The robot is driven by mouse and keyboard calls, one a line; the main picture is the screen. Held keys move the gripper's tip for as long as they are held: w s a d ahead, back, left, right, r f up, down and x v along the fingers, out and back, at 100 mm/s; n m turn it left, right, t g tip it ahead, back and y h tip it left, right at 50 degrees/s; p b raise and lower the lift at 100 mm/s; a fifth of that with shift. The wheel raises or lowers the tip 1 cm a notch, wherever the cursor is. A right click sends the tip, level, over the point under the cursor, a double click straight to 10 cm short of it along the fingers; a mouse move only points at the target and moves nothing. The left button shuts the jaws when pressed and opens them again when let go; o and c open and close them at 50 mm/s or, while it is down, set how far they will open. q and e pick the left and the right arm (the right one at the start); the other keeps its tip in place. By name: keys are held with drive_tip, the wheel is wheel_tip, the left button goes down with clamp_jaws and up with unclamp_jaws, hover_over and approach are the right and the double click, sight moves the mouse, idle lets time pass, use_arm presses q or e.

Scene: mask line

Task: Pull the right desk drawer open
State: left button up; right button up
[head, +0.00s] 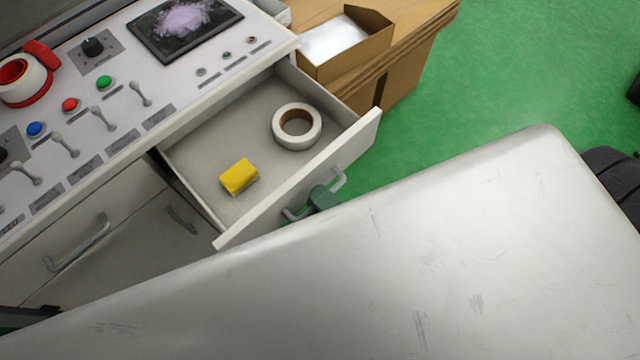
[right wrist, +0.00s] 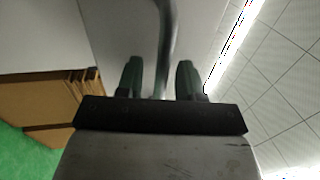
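The right desk drawer (head: 262,205) stands well out from the white console in the head view, its inside showing. Its metal handle (head: 338,180) is on the front panel. My right gripper (head: 323,198) is at that handle, mostly hidden behind my own pale arm. In the right wrist view, the two dark green fingers of the right gripper (right wrist: 160,75) stand apart, one on each side of the curved handle bar (right wrist: 166,35), with gaps beside it. A dark green piece at the lower left edge of the head view may be my left gripper (head: 22,318); its fingers cannot be made out.
A roll of tape (head: 283,125) and a yellow block (head: 238,177) lie in the drawer. A closed drawer (head: 80,240) with a handle is to the left. An open cardboard box (head: 350,48) sits on a wooden surface behind.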

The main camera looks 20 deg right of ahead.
drive_tip(key=shift+s, duration=0.1)
use_arm(q)
drive_tip(key=w, duration=0.2)
drive_tip(key=w+b, duration=0.1)
drive_tip(key=shift+w+d+r, duration=0.2)
drive_tip(key=shift+d+r, duration=0.1)
use_arm(e)
drive_tip(key=v, duration=1)
drive_tip(key=shift+s, duration=0.3)
use_arm(q)
drive_tip(key=shift+s, duration=0.1)
use_arm(e)
drive_tip(key=shift+d+f, duration=0.15)
